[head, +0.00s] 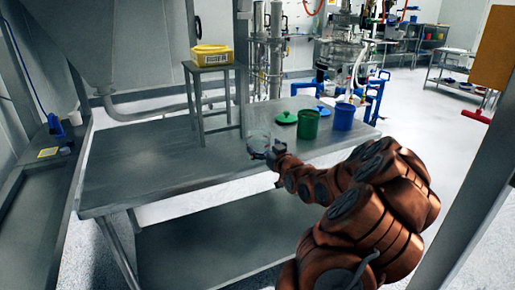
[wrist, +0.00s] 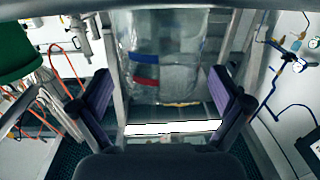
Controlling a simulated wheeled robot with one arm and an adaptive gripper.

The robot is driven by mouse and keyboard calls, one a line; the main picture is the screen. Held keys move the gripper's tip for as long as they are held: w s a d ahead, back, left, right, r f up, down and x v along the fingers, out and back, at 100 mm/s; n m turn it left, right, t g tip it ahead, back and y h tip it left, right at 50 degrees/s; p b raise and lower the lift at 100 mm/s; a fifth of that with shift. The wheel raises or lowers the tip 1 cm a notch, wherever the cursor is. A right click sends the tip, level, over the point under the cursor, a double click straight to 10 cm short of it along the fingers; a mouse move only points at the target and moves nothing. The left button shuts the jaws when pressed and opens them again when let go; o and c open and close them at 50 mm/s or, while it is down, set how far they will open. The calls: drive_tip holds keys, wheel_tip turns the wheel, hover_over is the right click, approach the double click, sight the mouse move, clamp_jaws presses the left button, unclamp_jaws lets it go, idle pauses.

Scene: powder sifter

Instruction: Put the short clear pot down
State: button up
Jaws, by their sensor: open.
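The short clear pot (head: 258,143) is at the front right part of the grey metal table (head: 150,170). It looks upright and seems to rest on the tabletop, though its base is partly hidden by my gripper (head: 273,151). In the wrist view the clear pot (wrist: 165,55) fills the upper middle, with red and blue marks showing on or through its wall. My gripper's two purple-padded fingers (wrist: 162,92) are open, one on each side of the pot, with visible gaps between pads and wall.
A green pot (head: 308,125) and a blue pot (head: 344,117) stand to the right, with a green lid (head: 286,118) and a blue lid (head: 320,109) nearby. A small metal stand (head: 210,65) holds a yellow box (head: 212,54). The table's left half is clear.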

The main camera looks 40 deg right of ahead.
sight(253, 136)
drive_tip(key=shift+p+x, duration=0.45)
drive_tip(key=shift+x, duration=1.85)
drive_tip(key=shift+f, duration=0.15)
drive_tip(key=c, duration=1)
